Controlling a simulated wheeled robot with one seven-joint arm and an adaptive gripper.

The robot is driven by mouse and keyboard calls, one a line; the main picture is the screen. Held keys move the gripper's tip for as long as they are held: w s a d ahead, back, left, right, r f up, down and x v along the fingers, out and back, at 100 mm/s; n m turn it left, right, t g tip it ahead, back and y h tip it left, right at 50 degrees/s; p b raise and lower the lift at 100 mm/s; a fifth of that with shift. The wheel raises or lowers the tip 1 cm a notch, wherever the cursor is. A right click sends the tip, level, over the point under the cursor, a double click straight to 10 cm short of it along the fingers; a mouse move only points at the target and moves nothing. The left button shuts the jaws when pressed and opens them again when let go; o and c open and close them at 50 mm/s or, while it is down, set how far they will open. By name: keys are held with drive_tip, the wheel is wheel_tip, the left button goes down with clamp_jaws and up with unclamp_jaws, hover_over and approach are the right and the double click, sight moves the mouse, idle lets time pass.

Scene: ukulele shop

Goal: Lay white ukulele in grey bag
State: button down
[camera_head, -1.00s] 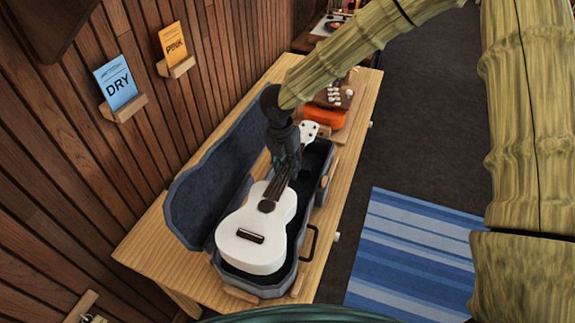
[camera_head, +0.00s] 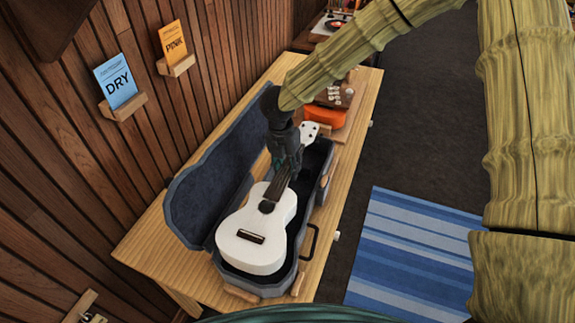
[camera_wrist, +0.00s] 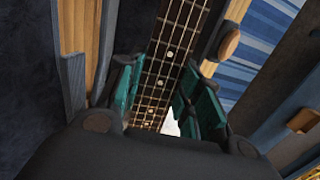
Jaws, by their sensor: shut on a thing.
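The white ukulele (camera_head: 253,238) lies lengthwise over the open grey bag (camera_head: 212,187), its body toward the front and its white headstock toward the back. The bag's lid stands open on the left side, with a dark lining. My gripper (camera_head: 287,166) reaches down from above and is shut on the ukulele's neck. In the wrist view the fretted neck (camera_wrist: 168,65) runs between my teal finger pads. I cannot tell whether the ukulele's body rests on the bag's floor or is slightly above it.
The bag stands on a wooden table (camera_head: 150,250) beside a plank wall. An orange object (camera_head: 322,117) and a wooden box with knobs (camera_head: 335,95) stand behind the bag. Blue DRY (camera_head: 117,83) and orange PINK (camera_head: 173,42) cards sit in wall holders. A striped rug (camera_head: 410,255) lies right.

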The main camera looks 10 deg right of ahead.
drive_tip(key=shift+f+b, duration=1.1)
drive_tip(key=shift+f, duration=1.5)
drive_tip(key=shift+f+b, duration=1.1)
drive_tip(key=shift+f, duration=1.05)
drive_tip(key=c, duration=0.9)
unclamp_jaws()
drive_tip(key=shift+r, duration=0.2)
drive_tip(key=shift+r+p, duration=0.8)
drive_tip(key=shift+r, duration=0.05)
